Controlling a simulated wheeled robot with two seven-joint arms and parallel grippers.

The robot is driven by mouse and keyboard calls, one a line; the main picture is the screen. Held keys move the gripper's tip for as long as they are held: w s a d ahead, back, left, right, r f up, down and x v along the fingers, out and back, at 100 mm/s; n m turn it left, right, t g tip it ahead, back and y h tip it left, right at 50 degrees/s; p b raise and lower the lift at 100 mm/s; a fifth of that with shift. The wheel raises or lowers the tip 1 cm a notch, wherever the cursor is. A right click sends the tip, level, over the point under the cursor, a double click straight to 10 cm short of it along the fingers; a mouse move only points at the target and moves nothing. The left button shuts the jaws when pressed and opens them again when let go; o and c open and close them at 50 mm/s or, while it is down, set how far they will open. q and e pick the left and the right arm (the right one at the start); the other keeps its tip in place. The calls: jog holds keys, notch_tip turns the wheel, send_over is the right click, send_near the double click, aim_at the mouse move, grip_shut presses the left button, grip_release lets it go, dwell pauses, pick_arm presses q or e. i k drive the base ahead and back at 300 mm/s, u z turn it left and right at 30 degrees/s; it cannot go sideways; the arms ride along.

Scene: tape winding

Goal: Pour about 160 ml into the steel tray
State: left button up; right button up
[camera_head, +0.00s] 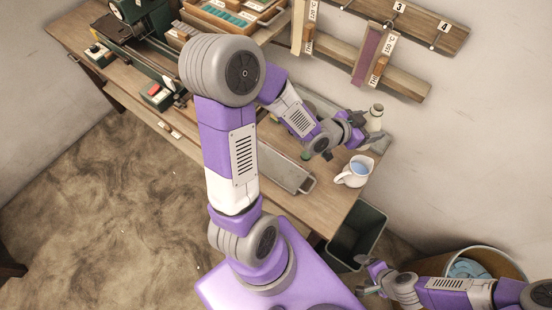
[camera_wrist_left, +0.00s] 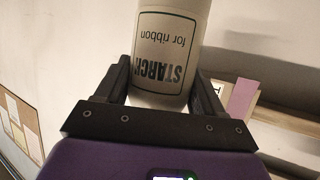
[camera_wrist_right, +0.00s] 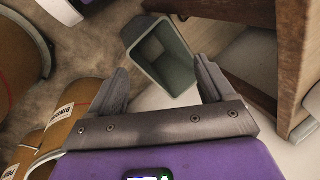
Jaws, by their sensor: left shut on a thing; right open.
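A white bottle (camera_head: 376,113) stands roughly upright at the back right of the bench. My left gripper (camera_head: 364,121) is shut on it; in the left wrist view the bottle (camera_wrist_left: 168,40) sits between the fingers, labelled "STARCH for ribbon", upside down in the picture. A long grey metal tray (camera_head: 278,167) lies on the bench, partly behind my left arm; it looks like the steel tray. I cannot see its contents. A white jug (camera_head: 355,172) with blue liquid stands right of the tray. My right gripper (camera_head: 371,279) is open and empty, low at the right; in the right wrist view nothing is between its fingers (camera_wrist_right: 161,76).
A dark bin (camera_head: 357,238) stands on the floor by the bench end; it also shows in the right wrist view (camera_wrist_right: 163,57). A round tub (camera_head: 468,266) is at the lower right. Wall rails (camera_head: 385,72) with hanging strips are behind the bench. Machines and boxes fill the left.

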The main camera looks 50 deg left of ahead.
aim_at(286, 174)
jog(key=k, duration=0.5)
jog(key=z, duration=1)
jog(key=k, duration=0.65)
jog(key=u, duration=1.05)
jog(key=i, duration=0.5)
jog(key=z, duration=0.05)
